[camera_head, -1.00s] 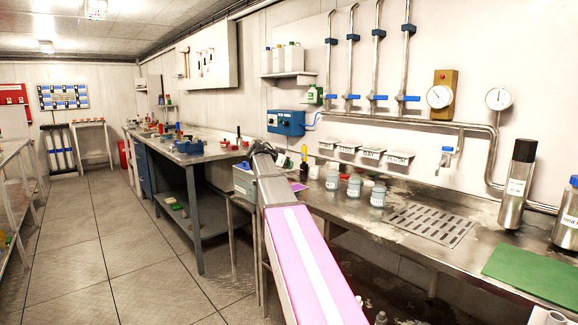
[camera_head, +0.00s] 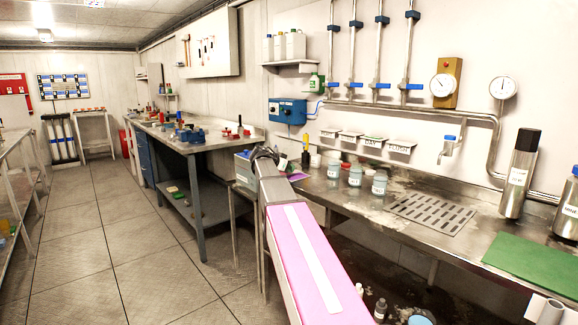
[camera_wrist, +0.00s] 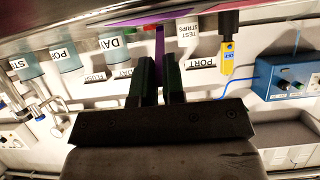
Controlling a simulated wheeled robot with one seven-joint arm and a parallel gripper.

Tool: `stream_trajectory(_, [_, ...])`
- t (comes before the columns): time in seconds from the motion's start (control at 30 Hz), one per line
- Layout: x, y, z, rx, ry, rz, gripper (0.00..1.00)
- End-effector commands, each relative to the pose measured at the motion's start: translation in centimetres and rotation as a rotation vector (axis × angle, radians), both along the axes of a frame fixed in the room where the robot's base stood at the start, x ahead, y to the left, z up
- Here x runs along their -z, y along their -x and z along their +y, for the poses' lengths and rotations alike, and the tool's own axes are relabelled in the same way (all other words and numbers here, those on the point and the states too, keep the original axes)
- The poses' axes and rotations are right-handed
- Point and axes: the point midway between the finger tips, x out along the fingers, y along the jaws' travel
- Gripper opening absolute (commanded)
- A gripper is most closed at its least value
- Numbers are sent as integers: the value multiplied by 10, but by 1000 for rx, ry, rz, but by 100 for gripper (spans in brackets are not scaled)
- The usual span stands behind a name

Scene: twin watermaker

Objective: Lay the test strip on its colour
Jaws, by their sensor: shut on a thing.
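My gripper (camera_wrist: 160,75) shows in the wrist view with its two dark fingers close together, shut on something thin. A purple patch (camera_wrist: 150,15) lies on the surface beyond the fingertips. A purple patch on the bench also shows in the head view (camera_head: 297,176), just right of my arm's end. A white cup labelled TEST STRIPS (camera_wrist: 188,32) stands beside the fingertips. In the head view the fingers are too small and hidden to make out.
Grey-blue labelled jars (camera_head: 355,176) stand on the steel bench (camera_head: 400,185) near a slotted drain (camera_head: 432,213). A yellow-handled tool (camera_wrist: 228,52) stands near the cup. A blue box (camera_head: 288,111) hangs on the wall. A green mat (camera_head: 535,262) lies at right.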

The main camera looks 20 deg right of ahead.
Motion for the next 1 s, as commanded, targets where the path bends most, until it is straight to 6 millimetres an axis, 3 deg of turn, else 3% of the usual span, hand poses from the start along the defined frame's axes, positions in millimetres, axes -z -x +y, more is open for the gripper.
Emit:
stream_trajectory(0.27, [1,0,0,0,0,0,0])
stream_trajectory(0.3, [1,0,0,0,0,0,23])
stream_trajectory(0.37, [1,0,0,0,1,0,40])
stream_trajectory(1.0, [-2,0,0,-1,1,-1,40])
